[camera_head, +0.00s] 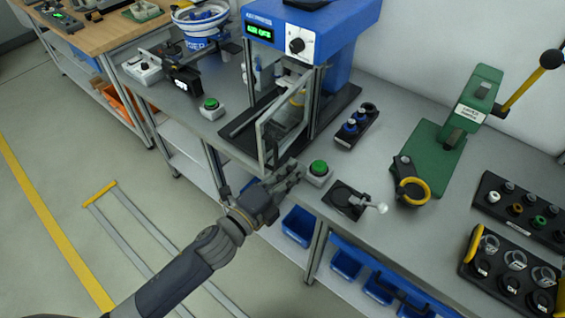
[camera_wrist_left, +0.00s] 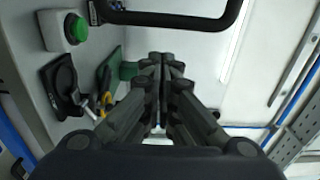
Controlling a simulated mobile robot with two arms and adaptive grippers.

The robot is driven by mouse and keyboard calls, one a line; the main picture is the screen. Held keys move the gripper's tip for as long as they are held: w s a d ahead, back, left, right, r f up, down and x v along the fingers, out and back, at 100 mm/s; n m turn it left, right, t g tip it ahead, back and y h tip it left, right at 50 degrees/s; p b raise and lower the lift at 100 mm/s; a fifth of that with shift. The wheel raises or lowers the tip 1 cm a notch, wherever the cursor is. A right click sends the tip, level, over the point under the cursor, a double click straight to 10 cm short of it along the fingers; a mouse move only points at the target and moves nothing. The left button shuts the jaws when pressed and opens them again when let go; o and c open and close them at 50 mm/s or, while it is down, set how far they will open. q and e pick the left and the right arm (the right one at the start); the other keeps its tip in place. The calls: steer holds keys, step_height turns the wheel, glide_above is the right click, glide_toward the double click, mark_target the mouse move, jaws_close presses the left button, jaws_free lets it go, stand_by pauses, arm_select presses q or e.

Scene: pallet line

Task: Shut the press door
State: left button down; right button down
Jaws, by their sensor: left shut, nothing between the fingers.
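The blue press (camera_head: 335,35) stands on the grey bench, with a lit green display and a dial on its front. Its clear, grey-framed door (camera_head: 262,142) stands swung open toward the front edge of the bench. My left gripper (camera_head: 296,170) is shut and empty, close by the lower outer end of the door. I cannot tell whether it touches the door. In the left wrist view the closed fingers (camera_wrist_left: 165,62) point at a black bar-shaped handle (camera_wrist_left: 180,18) beyond them. My right gripper is not in view.
A green push button (camera_head: 318,168) sits just right of my left gripper, and another (camera_head: 211,104) stands left of the press. A black fixture (camera_head: 346,200), a green hand press (camera_head: 440,150) and part trays (camera_head: 510,275) fill the right side. Open floor lies left.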

arm_select(q)
steer(key=shift+w+a, duration=0.2)
steer(key=shift+a, duration=1)
